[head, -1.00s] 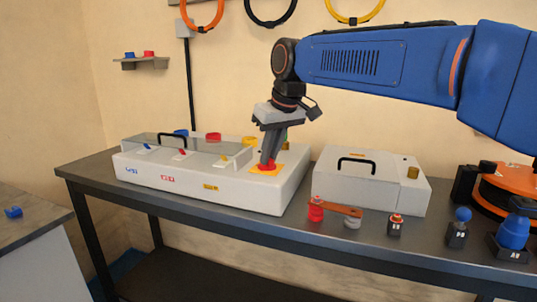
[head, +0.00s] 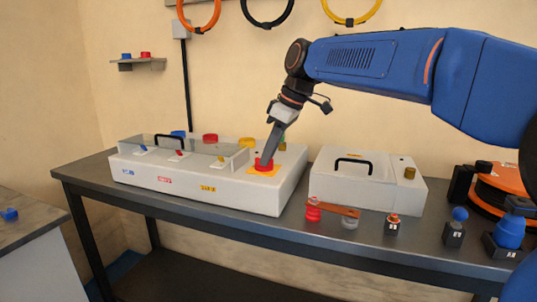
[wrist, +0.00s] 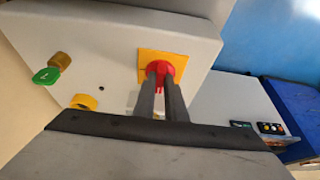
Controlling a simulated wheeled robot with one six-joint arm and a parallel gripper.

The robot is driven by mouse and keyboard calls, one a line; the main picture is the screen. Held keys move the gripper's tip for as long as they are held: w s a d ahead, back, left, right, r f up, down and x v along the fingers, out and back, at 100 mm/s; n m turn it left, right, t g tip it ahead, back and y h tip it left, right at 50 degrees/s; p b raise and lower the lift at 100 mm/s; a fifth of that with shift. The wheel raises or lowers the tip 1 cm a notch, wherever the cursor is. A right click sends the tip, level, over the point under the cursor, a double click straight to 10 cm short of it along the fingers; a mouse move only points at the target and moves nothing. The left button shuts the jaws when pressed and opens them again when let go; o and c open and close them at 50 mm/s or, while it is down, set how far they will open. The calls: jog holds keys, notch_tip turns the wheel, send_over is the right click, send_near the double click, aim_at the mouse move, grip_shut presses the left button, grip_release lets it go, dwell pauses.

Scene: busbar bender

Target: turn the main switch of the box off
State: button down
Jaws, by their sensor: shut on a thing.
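The white box (head: 240,190) stands on the dark bench, with a clear cover over its small levers. Its main switch is a red knob (head: 263,165) on a yellow plate (head: 254,172) at the box's right end. My gripper (head: 266,157) points down at a tilt, its fingers shut on the red knob. In the wrist view the two fingers (wrist: 162,80) reach the red knob (wrist: 158,70) on the yellow plate (wrist: 176,62). The part of the knob between the fingertips is hidden.
A second white box (head: 370,180) with a black handle stands to the right. A red padlock (head: 313,212) and other small items lie in front of it.

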dwell(0.4)
jog(key=c, duration=1.8)
grip_release()
jog(key=v, duration=1.7)
jog(key=shift+r, duration=0.25)
jog(key=shift+s, duration=0.1)
